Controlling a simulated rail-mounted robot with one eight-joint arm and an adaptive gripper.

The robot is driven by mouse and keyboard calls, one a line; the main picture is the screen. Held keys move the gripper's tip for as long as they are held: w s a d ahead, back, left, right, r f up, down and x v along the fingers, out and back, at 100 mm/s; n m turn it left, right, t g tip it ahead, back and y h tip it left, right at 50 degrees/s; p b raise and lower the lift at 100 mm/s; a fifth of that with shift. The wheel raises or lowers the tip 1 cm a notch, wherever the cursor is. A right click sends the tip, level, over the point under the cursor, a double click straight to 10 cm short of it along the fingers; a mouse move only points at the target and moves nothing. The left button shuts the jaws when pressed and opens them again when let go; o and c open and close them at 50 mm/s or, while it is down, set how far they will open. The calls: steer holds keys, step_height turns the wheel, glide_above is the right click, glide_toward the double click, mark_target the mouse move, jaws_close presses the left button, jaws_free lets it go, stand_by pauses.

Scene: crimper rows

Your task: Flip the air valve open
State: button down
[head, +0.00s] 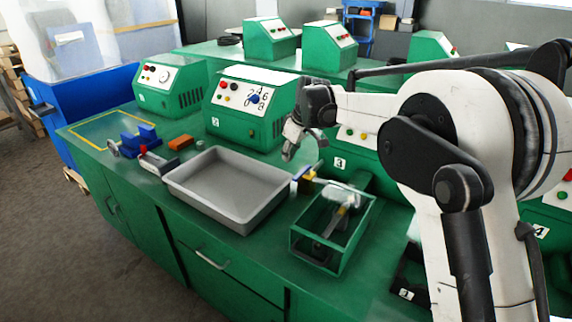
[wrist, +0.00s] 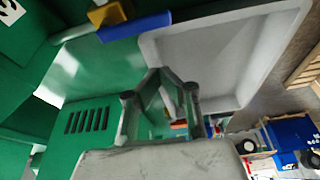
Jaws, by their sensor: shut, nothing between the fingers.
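The air valve (head: 311,176) has a brass-yellow body and a blue lever (head: 300,172), and sits at the right end of the grey tray. In the wrist view its brass body (wrist: 110,13) and blue lever (wrist: 135,26) show at the top, beside the tray. The lever's exact angle to the body is hard to tell. My gripper (head: 288,153) is in the air above the tray's right end, a little up and left of the valve in the head view. In the wrist view my gripper (wrist: 160,73) is shut and empty, apart from the lever.
The grey tray (head: 205,208) is empty. A green open box (head: 330,260) stands right of it. Numbered green machines (head: 245,110) line the back. A blue vise (head: 138,143) and an orange block (head: 181,142) are at left.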

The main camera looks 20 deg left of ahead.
steer(key=shift+v, duration=2.4)
steer(key=shift+w, duration=0.1)
steer(key=s+d+r+m+t, duration=0.1)
steer(key=s+d+r+m, duration=0.2)
steer(key=d, duration=0.7)
steer(key=s+d+r+m+t, duration=0.15)
steer(key=s+d+r, duration=0.3)
steer(key=d, duration=0.55)
steer(key=s+d+r+m+t, duration=0.1)
steer(key=s+d+r+m, duration=0.25)
steer(key=d, duration=0.65)
steer(key=s+d+f+m+t+h, duration=0.1)
steer(key=s+d+f+m, duration=0.2)
steer(key=s+d, duration=0.7)
steer(key=s+d+f+m+t+h, duration=0.1)
steer(key=s+d+f+m, duration=0.3)
steer(key=s+d, duration=0.7)
steer(key=shift+s+d+f+t+h, duration=0.2)
steer(key=shift+s+f+t+h, duration=0.15)
steer(key=shift+s+f+h, duration=0.6)
